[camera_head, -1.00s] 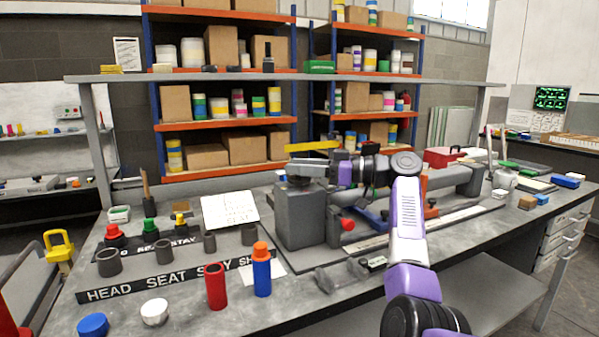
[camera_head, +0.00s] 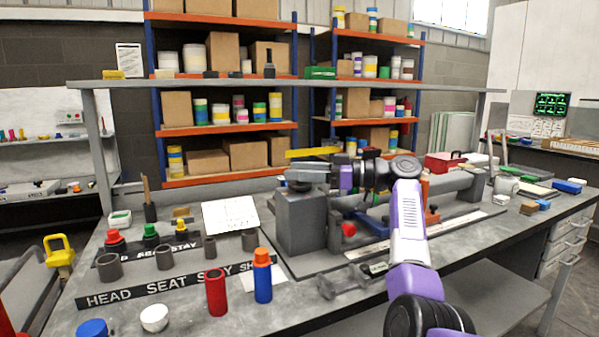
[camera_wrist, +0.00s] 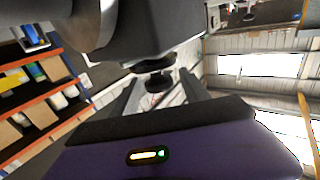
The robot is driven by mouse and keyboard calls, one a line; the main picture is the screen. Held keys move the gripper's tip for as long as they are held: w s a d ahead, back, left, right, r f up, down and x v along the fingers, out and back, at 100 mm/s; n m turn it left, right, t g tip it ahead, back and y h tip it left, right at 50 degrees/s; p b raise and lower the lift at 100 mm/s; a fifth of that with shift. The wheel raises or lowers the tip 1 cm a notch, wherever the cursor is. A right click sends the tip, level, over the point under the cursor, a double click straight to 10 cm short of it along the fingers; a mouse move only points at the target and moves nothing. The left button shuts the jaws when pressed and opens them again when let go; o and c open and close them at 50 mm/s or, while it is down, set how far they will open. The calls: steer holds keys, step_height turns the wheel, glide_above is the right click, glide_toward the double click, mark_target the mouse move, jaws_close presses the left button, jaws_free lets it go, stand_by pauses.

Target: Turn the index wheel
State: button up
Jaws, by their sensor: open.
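A grey block-shaped head (camera_head: 303,222) stands at the left end of the long bench fixture. A dark round stepped piece, apparently the index wheel (camera_wrist: 154,82), shows against this block in the wrist view. My gripper (camera_head: 300,177) is level at the top of the block in the head view. In the wrist view my gripper (camera_wrist: 158,98) is open, with its two fingers on either side of the round piece. I cannot tell whether they touch it. In the head view the wheel is mostly hidden by my gripper.
A yellow bar (camera_head: 314,153) shows just above my gripper. A red knob (camera_head: 348,230) is on the fixture's front. Red (camera_head: 216,292) and blue (camera_head: 262,280) cylinders stand at the front left, near a labelled rack (camera_head: 170,282). A shelf rail (camera_head: 290,85) spans above the bench.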

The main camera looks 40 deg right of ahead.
steer(key=v, duration=0.7)
steer(key=shift+s+d, duration=0.25)
steer(key=shift+s, duration=0.1)
